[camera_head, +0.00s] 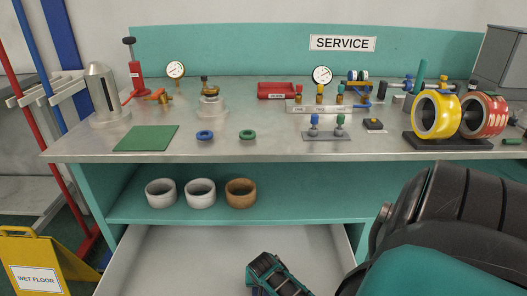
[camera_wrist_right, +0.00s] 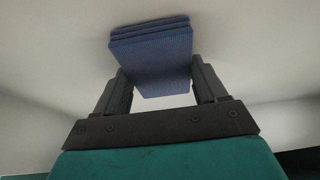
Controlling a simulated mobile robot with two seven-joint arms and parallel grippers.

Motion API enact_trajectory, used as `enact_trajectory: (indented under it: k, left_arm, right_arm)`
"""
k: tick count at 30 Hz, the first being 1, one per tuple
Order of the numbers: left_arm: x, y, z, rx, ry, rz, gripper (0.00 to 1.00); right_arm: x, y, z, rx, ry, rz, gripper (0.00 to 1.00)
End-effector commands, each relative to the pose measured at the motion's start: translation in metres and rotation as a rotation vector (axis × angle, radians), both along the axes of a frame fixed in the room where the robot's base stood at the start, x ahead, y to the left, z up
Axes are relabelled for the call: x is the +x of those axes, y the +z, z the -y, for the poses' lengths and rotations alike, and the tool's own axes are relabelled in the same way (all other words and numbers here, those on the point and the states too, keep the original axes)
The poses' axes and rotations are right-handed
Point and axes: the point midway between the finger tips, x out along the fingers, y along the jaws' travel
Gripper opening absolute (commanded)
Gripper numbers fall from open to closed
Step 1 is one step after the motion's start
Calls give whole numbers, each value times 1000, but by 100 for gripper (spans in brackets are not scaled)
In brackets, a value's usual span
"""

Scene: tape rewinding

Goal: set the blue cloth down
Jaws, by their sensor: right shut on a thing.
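The blue cloth (camera_wrist_right: 151,52) is a folded, layered pad in the right wrist view, held between the two dark fingers of my right gripper (camera_wrist_right: 156,80). In the head view my right gripper (camera_head: 262,286) is at the bottom edge, over the open pale drawer (camera_head: 170,262). The cloth is almost wholly hidden there. In the wrist view a plain pale surface lies beyond the cloth; I cannot tell whether the cloth touches it. My left gripper is not in view.
The drawer's visible floor looks empty. Two white rings (camera_head: 200,193) and a brown ring (camera_head: 240,193) sit on the shelf above it. The workbench (camera_head: 220,146) holds tape rolls, gauges and fittings. A yellow wet-floor sign (camera_head: 36,262) stands at left.

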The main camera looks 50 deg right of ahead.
Motion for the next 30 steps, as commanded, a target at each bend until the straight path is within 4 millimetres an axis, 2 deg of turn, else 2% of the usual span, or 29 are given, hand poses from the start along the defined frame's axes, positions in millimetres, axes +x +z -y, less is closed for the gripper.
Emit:
enact_trajectory:
  k: [5,6,14,23,26,30]
  left_arm:
    - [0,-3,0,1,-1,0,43]
    - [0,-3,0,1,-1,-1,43]
    - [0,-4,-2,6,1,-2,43]
    - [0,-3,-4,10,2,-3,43]
    - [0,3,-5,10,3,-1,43]
    - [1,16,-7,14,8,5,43]
  right_arm:
    - [0,-5,0,0,0,0,42]
    - [0,-6,0,0,0,0,72]
    - [-1,-6,0,1,-1,-3,97]
    - [-3,-4,0,0,-2,-6,97]
    - [-4,6,-2,1,-1,-5,97]
    - [-9,32,-9,2,0,-3,97]
